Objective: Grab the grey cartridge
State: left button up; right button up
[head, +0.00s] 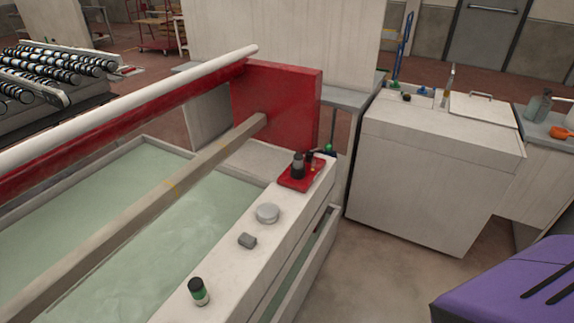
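A dark grey cylinder (298,167) stands upright in a small red tray (290,184) at the ledge's far end, beside a smaller dark piece. I cannot tell for sure which of these is the grey cartridge; the upright cylinder looks most like one. Neither of my grippers is in view.
A dark jar with a green band (198,291) stands on the near ledge. The tank (214,218) holds pale green water, with a beam (172,187) across it. A white cabinet (430,178) stands right. A purple object (510,285) fills the lower right. Floor between is clear.

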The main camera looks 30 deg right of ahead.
aim_at(298, 164)
jog(key=i+l, duration=0.1)
jog(key=l, duration=0.2)
jog(key=i+l, duration=0.1)
jog(key=l, duration=0.25)
jog(key=i+l, duration=0.15)
jog(key=l, duration=0.15)
jog(key=i+l, duration=0.1)
jog(key=l, duration=0.2)
